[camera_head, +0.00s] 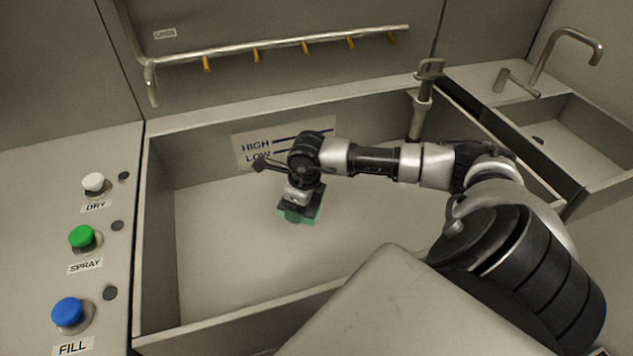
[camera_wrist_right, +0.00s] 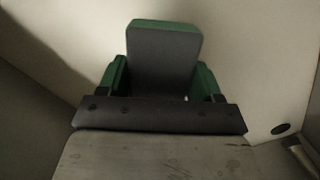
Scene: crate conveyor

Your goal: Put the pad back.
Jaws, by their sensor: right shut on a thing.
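The pad (camera_head: 300,218) shows as a green edge below my right gripper (camera_head: 299,205), low over the basin floor. My right arm reaches in from the right. In the right wrist view the pad (camera_wrist_right: 163,62) is a block with a dark grey face and green edges. My right gripper (camera_wrist_right: 161,92) is shut on it, with green parts on both sides of the grey face. I cannot tell whether the pad touches the basin floor. My left gripper is not in view.
The wide basin (camera_head: 230,255) is otherwise empty, with a HIGH/LOW level label (camera_head: 250,150) on its back wall. A pipe with yellow nozzles (camera_head: 290,48) runs above. An upright pipe (camera_head: 420,110) stands behind my arm. DRY, SPRAY and FILL buttons (camera_head: 81,237) are at left.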

